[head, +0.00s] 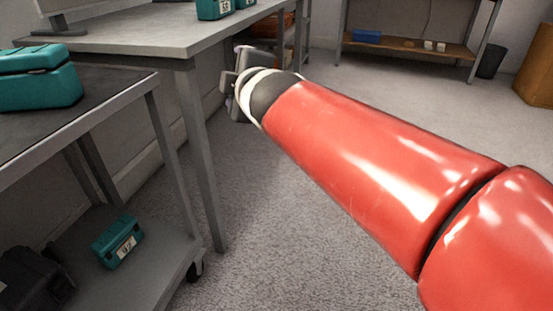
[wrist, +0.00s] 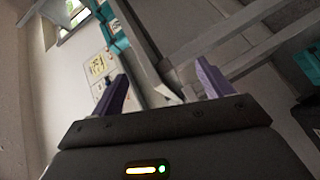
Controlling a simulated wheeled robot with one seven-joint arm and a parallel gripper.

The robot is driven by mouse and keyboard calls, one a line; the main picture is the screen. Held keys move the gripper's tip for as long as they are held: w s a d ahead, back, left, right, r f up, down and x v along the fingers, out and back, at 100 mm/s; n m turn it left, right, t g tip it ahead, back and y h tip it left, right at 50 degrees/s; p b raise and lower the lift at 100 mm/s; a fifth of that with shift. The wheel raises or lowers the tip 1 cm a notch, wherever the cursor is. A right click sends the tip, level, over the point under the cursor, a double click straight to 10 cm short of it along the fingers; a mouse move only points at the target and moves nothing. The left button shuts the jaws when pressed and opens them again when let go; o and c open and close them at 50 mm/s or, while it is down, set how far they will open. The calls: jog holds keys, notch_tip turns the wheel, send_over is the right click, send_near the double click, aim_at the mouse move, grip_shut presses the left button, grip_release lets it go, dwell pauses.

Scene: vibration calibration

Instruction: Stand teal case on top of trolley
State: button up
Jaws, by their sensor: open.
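A large teal case (head: 40,85) lies on the dark top of the trolley (head: 110,88) at the left edge of the head view, partly cut off. A smaller teal case (head: 117,242) with a white number label sits on the trolley's lower shelf. Two more labelled teal cases, one of them (head: 213,8) nearer, stand on the grey table at the top. My gripper (wrist: 162,85) is open, its purple fingers apart with nothing clearly held. In the head view it is beside the table's right edge, mostly hidden by my wrist. Teal surfaces (wrist: 115,38) show beyond the fingers in the wrist view.
A black case (head: 32,278) sits on the trolley's lower shelf. The grey table (head: 130,38) stands behind the trolley, its leg close to it. A far bench (head: 400,45) holds a blue bin, with a dark waste bin (head: 490,60) beside it. Carpet floor between is clear.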

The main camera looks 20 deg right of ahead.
jog(key=s+f+m+g, duration=1)
jog(key=s+f+m, duration=0.4)
jog(key=s+f, duration=0.6)
jog(key=shift+s+a+f, duration=0.2)
jog(key=shift+s+f, duration=0.05)
jog(key=shift+s, duration=0.25)
notch_tip(320, 180, up, 12)
jog(key=p, duration=1.2)
